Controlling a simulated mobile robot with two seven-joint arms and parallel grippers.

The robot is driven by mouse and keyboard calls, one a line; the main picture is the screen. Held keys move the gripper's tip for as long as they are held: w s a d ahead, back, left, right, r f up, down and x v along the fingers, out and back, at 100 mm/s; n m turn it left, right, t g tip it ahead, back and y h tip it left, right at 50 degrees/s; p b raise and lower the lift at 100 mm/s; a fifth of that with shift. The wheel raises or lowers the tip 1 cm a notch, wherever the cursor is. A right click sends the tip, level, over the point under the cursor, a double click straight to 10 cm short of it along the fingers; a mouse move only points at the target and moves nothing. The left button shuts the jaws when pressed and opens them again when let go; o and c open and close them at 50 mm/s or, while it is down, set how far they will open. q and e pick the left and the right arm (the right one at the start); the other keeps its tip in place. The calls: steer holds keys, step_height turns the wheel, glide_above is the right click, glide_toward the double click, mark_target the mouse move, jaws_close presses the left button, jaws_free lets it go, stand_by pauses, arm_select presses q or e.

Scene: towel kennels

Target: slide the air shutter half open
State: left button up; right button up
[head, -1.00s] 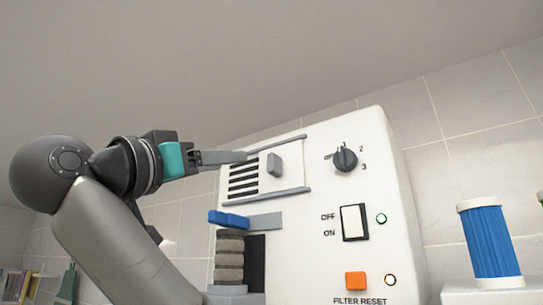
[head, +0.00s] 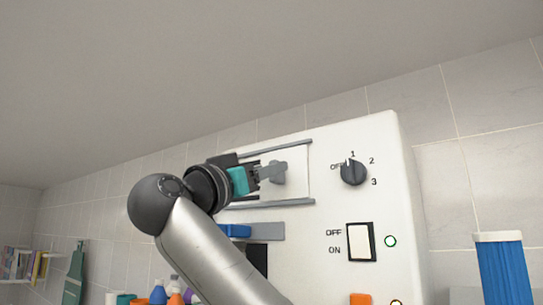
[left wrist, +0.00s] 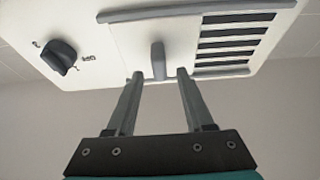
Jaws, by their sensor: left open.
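The air shutter is a white plate (left wrist: 132,42) between two grey rails on the white machine's front; the plate also shows in the head view (head: 297,178). Its grey upright handle (left wrist: 157,62) stands on the plate. In the left wrist view several dark vent slots (left wrist: 228,45) lie uncovered beside the plate. My left gripper (left wrist: 160,76) is open, with one fingertip on each side of the handle and small gaps visible. In the head view my left gripper (head: 272,172) overlaps the handle and hides most of the slots. My right gripper is not in view.
A black dial (head: 353,172) sits right of the shutter, above a white rocker switch (head: 360,241). A blue part (head: 234,231) is below the lower rail. A blue cylinder (head: 504,270) stands at the right. Bottles (head: 160,292) are at the bottom.

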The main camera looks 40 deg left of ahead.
arm_select(q)
steer(key=shift+p+x, duration=0.3)
steer(key=shift+x, duration=0.9)
jaws_close()
stand_by(0.6)
